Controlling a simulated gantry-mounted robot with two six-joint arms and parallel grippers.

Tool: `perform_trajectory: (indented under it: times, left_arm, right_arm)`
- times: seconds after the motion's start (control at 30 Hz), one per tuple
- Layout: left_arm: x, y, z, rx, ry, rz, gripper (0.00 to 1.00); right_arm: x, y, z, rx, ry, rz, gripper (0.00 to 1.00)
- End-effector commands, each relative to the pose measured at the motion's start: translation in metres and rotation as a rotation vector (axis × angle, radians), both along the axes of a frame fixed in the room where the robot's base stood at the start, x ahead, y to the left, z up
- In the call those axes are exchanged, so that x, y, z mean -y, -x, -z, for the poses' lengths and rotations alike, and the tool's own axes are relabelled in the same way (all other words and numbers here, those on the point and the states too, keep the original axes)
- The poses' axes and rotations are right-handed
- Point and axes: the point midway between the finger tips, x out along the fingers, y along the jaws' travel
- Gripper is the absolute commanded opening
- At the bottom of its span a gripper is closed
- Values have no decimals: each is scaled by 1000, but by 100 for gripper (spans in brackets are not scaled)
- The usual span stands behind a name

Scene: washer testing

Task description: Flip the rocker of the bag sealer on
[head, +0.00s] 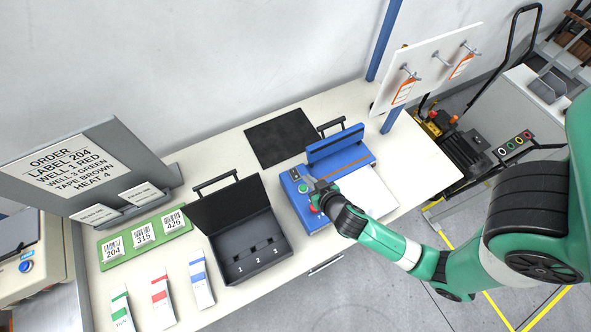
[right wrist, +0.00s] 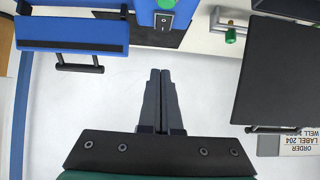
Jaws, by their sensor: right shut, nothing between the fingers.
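The blue bag sealer (head: 318,218) stands on the white bench right of the black case, its lid raised. It also shows at the top left of the right wrist view (right wrist: 75,35). A small black rocker (right wrist: 165,21) is on its blue control face, by a green round part (right wrist: 166,4). Whether the rocker is on or off I cannot tell. My right gripper (head: 312,183) is shut and empty over the sealer's control end. In the right wrist view its fingers (right wrist: 160,72) point towards the rocker, with a gap visible in the picture. My left gripper is not in view.
An open black case (head: 262,262) with numbered wells stands left of the sealer. A dark mat (head: 281,138) lies behind. Label cards on a green strip (head: 118,256) and coloured strips lie at the left. A white hook board (head: 425,68) stands at the back right.

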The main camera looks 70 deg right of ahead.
Motion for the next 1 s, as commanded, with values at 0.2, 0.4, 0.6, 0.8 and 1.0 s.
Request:
perform_trajectory:
  times: [0.2,0.4,0.6,0.8,1.0]
  left_arm:
    - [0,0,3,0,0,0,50]
    - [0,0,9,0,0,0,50]
    - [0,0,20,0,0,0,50]
    - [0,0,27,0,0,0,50]
    - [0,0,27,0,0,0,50]
  right_arm:
    - [15,-16,16,1,0,4,0]
    - [38,-43,42,2,0,3,0]
    - [54,-62,73,-2,-1,-1,0]
    - [56,-65,95,-1,1,-1,0]
    - [56,-65,98,1,0,-1,0]
